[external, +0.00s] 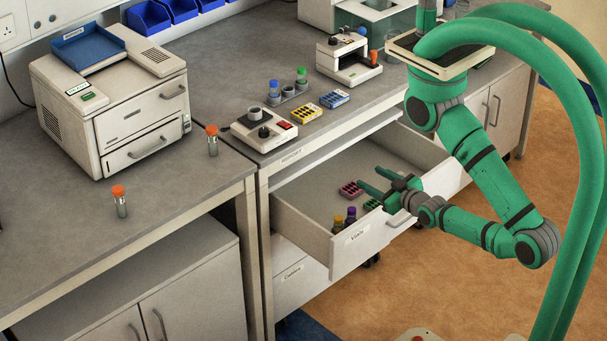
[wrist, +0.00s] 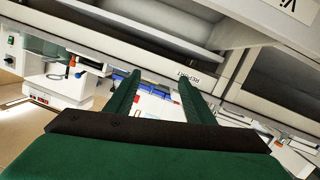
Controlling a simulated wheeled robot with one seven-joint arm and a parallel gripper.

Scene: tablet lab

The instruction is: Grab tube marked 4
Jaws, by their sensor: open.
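No number can be read on any tube. An orange-capped tube (external: 120,201) and a second one (external: 212,141) stand upright on the left bench. A blue-capped tube (external: 274,89) and a green-capped tube (external: 301,76) stand in a small grey rack. Another orange cap (external: 373,57) shows at the white device at the back. My gripper (external: 360,177) is open and empty above the open drawer, apart from all these tubes. Its two green fingers also show in the wrist view (wrist: 158,82), spread with nothing between them.
The open drawer (external: 345,253) labelled "Vials" holds small vials (external: 344,219), a pink block (external: 350,189) and a green block. A balance-like device (external: 264,131) stands at the bench's front edge. A white printer-like machine (external: 108,92) fills the left bench's back. The left bench's front is mostly clear.

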